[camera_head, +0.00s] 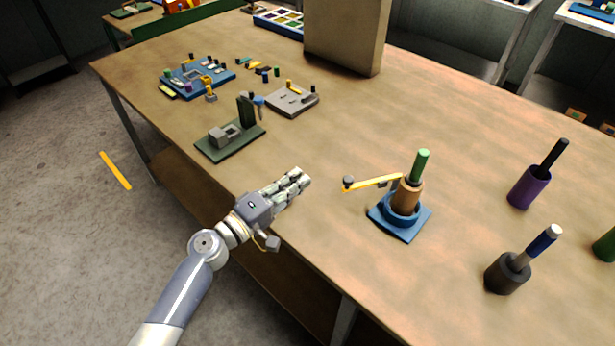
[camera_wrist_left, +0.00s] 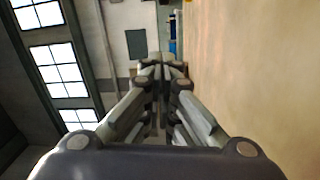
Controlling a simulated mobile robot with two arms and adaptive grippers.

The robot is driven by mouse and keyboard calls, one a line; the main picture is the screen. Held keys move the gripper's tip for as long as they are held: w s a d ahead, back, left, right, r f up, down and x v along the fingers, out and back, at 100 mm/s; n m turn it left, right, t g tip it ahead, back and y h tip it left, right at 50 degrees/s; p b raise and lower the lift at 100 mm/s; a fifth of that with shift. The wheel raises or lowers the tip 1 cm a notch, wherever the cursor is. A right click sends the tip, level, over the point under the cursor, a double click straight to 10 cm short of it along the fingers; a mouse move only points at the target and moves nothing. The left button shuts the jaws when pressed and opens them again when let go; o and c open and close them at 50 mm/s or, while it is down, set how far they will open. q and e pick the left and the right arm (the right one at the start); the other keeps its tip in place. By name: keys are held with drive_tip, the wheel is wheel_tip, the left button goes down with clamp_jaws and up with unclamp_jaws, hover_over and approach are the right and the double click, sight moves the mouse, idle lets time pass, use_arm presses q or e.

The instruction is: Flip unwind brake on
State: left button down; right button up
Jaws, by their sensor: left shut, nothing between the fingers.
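A stand with a square blue base (camera_head: 409,230) sits near the table's front edge. It carries an orange-brown roll (camera_head: 406,196) with a green rod (camera_head: 421,165) sticking up. A yellow lever (camera_head: 372,182) reaches left from it and ends in a dark knob (camera_head: 347,184); it looks like the brake, but I see no label. My left gripper (camera_head: 303,177) is shut and empty, left of the knob and apart from it. In the left wrist view the fingers (camera_wrist_left: 162,67) meet with nothing between them, and the lever does not show. My right gripper is not in view.
A green-based block fixture (camera_head: 230,140), a grey plate (camera_head: 292,99) and a blue tray of small parts (camera_head: 197,77) lie farther left. A tall brown panel (camera_head: 345,35) stands behind. Purple (camera_head: 528,187) and dark (camera_head: 507,274) holders stand right. The table's middle is clear.

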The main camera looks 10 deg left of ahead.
use_arm(q)
drive_tip(key=w+d+p, duration=0.1)
drive_tip(key=d, duration=0.1)
drive_tip(key=w+d+p, duration=0.1)
drive_tip(key=d, duration=0.2)
drive_tip(key=w+d+p, duration=0.1)
drive_tip(key=d, duration=0.1)
drive_tip(key=shift+w+d+f+p, duration=0.1)
drive_tip(key=shift+w+d+p, duration=0.15)
drive_tip(key=shift+p, duration=0.1)
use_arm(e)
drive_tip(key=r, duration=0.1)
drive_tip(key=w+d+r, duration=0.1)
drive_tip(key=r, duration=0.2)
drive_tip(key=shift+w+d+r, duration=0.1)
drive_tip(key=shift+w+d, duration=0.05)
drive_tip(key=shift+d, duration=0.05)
use_arm(q)
drive_tip(key=shift+s, duration=0.1)
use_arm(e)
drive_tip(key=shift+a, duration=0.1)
